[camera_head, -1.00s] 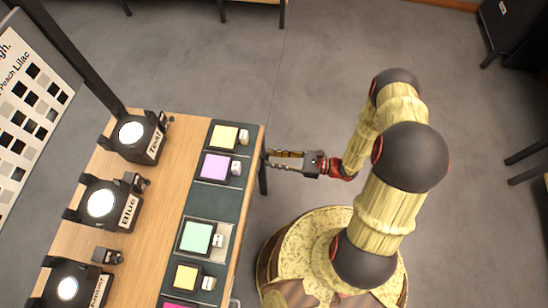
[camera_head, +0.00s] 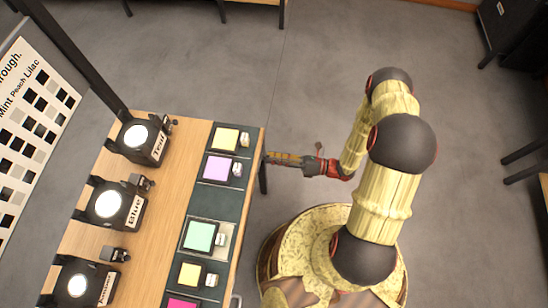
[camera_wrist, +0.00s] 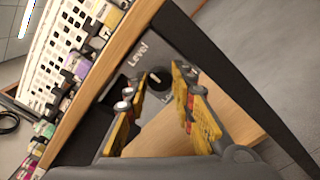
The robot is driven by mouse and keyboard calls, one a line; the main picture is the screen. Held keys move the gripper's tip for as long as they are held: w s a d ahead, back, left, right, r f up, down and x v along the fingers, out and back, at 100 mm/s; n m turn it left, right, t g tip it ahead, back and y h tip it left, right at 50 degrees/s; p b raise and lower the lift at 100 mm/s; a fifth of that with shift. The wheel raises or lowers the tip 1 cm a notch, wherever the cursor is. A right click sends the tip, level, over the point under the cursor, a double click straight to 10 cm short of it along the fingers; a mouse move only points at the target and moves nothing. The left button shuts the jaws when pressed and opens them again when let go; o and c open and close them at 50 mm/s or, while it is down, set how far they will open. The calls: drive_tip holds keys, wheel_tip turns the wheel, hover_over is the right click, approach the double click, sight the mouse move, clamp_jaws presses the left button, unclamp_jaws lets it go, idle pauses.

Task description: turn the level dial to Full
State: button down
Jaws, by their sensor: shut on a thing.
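The level dial (camera_wrist: 153,79) is a dark round knob with a pale mark, on a dark grey panel (camera_wrist: 147,59) printed "Level", in the wrist view. My gripper (camera_wrist: 163,73) has its yellow-padded fingers on either side of the dial, shut on it. I cannot make out a "Full" mark or where the pointer stands against any scale. In the head view my gripper (camera_head: 269,157) reaches left to the table's right side, and the dial is hidden there.
The wooden table (camera_head: 180,165) carries several lamps, including Teal (camera_head: 142,140) and Blue (camera_head: 113,203). Coloured tiles, among them a green one (camera_head: 200,235), line its right side. A board of swatches (camera_head: 38,118) stands at the left. Open floor (camera_head: 330,60) lies beyond my arm.

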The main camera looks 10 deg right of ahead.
drive_tip(key=m+p, duration=0.1)
drive_tip(key=m, duration=0.7)
drive_tip(key=m+p, duration=0.1)
drive_tip(key=m, duration=1.7)
drive_tip(key=shift+f+p, duration=0.35)
drive_tip(key=shift+p, duration=0.05)
drive_tip(key=shift+s+m, duration=0.1)
drive_tip(key=shift+m, duration=0.3)
drive_tip(key=c, duration=1.5)
unclamp_jaws()
drive_tip(key=shift+d, duration=0.1)
drive_tip(key=v, duration=1.1)
drive_tip(key=shift+s+d, duration=0.15)
drive_tip(key=shift+d, duration=0.2)
drive_tip(key=shift+r, duration=0.1)
drive_tip(key=shift+c, duration=0.2)
